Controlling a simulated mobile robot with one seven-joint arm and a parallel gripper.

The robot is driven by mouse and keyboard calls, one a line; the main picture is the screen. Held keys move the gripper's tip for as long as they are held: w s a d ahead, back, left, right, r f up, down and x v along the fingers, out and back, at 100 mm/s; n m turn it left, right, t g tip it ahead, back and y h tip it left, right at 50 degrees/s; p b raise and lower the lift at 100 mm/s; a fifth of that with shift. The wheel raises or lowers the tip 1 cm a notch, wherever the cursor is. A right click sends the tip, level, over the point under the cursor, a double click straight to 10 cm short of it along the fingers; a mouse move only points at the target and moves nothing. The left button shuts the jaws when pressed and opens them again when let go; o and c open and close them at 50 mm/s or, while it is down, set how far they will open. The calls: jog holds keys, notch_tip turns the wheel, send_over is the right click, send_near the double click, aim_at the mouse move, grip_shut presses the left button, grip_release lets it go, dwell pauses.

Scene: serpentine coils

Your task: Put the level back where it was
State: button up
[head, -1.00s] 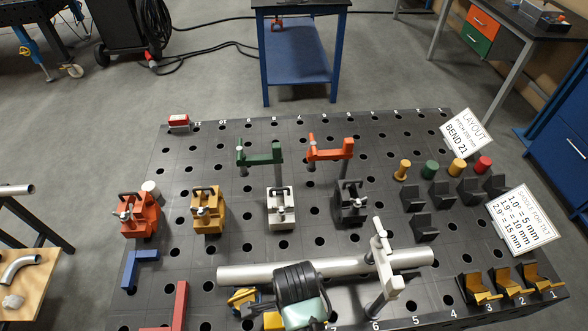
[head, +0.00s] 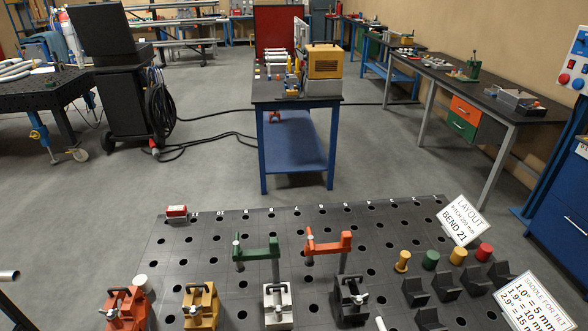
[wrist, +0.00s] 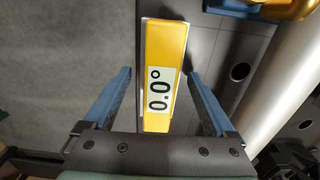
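The level (wrist: 165,60) is a yellow bar with a pale display reading 0.0°. It shows in the wrist view, lying lengthwise between my fingers. My gripper (wrist: 159,74) is open, with a blue finger on each side of the level and a visible gap on both sides. Whether the level rests on the table top is hard to tell; it is near the table's edge. Neither the level nor my gripper is in the head view now.
The dark perforated table (head: 215,262) bears clamps, including a green clamp (head: 256,252) and an orange clamp (head: 328,243), and several blocks. In the wrist view a thick silver pipe (wrist: 290,85) runs to the right of the level, with a blue-and-yellow part (wrist: 270,10) above.

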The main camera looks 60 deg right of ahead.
jog(key=shift+r, duration=0.15)
notch_tip(320, 180, up, 12)
jog(key=w+d+r+n+t+h, duration=0.1)
jog(key=w+r+n+t+h, duration=0.2)
jog(key=w+r, duration=0.45)
jog(key=w+d+r+n+t+h, duration=0.1)
jog(key=w+d+r+n+t, duration=0.1)
jog(key=w+r+n+t, duration=0.45)
jog(key=w+a+r+n+t, duration=0.35)
jog(key=w+r, duration=0.65)
jog(key=r, duration=0.5)
jog(key=a+r+n+t+y, duration=0.1)
jog(key=a+r+n+t, duration=0.35)
jog(key=r, duration=0.65)
jog(key=a+r+n+t, duration=0.4)
jog(key=a+r+n, duration=0.15)
jog(key=r, duration=0.65)
jog(key=s+a+r+n+t+y, duration=0.3)
jog(key=s+a+r+t, duration=0.3)
jog(key=s+r, duration=0.3)
notch_tip(320, 180, up, 4)
jog(key=shift+s+a+r+n, duration=0.1)
jog(key=shift+s+a+n, duration=0.1)
jog(key=shift+a+n, duration=0.6)
